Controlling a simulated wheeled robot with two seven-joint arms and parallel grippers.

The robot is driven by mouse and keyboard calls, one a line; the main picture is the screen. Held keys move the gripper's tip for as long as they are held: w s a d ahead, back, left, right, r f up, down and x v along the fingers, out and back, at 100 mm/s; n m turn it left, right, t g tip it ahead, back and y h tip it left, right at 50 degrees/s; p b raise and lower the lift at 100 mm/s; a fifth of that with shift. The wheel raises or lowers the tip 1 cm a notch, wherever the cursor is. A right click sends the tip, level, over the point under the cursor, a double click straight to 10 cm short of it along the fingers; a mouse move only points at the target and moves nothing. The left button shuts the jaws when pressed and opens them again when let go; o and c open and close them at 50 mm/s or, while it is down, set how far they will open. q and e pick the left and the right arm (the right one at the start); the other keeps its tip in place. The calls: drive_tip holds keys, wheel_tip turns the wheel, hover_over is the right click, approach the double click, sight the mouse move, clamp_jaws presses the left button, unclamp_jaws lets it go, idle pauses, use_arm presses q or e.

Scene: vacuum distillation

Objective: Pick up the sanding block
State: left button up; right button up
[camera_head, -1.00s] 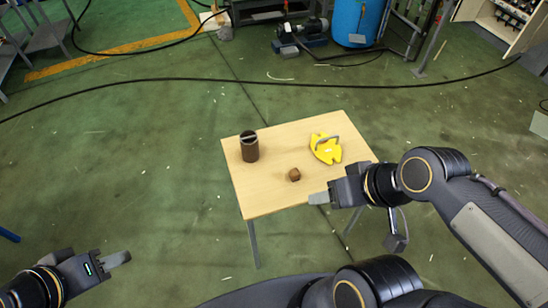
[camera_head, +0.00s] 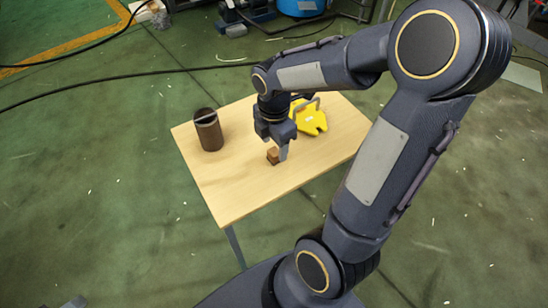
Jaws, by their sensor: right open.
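The sanding block, a small brown block (camera_head: 273,156), lies on the light wooden table (camera_head: 225,200), near its middle. My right gripper (camera_head: 277,148) points down at the block from above, open. One finger shows just right of the block and partly overlaps it in the picture. I cannot tell whether the fingers touch it or reach around it. Only a small grey tip of my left gripper (camera_head: 75,302) shows at the bottom left edge, too little to tell its state.
A dark brown cylinder (camera_head: 209,132) stands upright on the table, left of the block. A yellow object with a grey handle (camera_head: 311,119) lies behind and right of my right gripper. The table's front left part is clear. A black cable crosses the floor behind.

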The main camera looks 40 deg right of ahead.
sight(274, 151)
wheel_tip(274, 151, down, 4)
drive_tip(key=shift+w+d+f+b, duration=0.15)
drive_tip(key=shift+f+b, duration=0.1)
drive_tip(key=shift+b, duration=0.4)
drive_tip(key=shift+c, duration=0.3)
drive_tip(key=c, duration=1)
drive_tip(key=shift+r, duration=0.1)
